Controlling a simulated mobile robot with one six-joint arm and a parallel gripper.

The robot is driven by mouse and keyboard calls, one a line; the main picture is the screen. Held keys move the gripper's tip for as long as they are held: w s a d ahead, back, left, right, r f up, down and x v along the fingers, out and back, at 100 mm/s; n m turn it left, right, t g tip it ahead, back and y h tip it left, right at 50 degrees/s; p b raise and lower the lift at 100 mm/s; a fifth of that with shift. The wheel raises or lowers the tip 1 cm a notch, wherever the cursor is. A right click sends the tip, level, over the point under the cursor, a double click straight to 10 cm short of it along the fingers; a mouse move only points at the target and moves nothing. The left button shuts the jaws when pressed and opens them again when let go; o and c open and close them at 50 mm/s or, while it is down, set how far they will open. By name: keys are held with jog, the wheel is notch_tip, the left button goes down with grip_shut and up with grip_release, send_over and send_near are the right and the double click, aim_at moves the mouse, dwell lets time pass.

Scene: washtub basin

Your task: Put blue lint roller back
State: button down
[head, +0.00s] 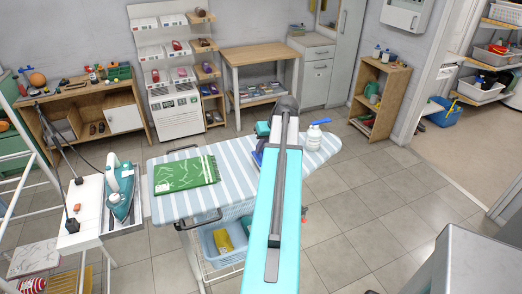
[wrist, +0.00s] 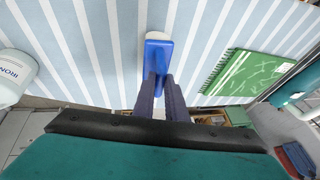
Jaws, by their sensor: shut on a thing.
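In the wrist view my gripper (wrist: 160,82) is shut on the blue lint roller (wrist: 157,54). Its blue body shows between and beyond the fingers, with a pale end at the top. It is over the blue-and-white striped ironing board (wrist: 100,45); I cannot tell whether it touches the cover. In the head view my arm runs over the board (head: 220,151) and hides most of the gripper. A small dark blue part shows left of the arm, too unclear to name.
A white bottle (head: 314,137) stands to the right of my arm. A teal iron (head: 120,192) rests at the left end. A blue basin (head: 212,245) sits below the board.

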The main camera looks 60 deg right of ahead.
jog(key=shift+f, duration=0.5)
jog(key=shift+f, duration=0.2)
jog(key=c, duration=1.8)
grip_release()
jog(key=shift+r, duration=0.25)
jog(key=b+v, duration=0.2)
jog(key=v, duration=1)
jog(key=shift+b, duration=0.35)
jog(key=shift+r, duration=0.1)
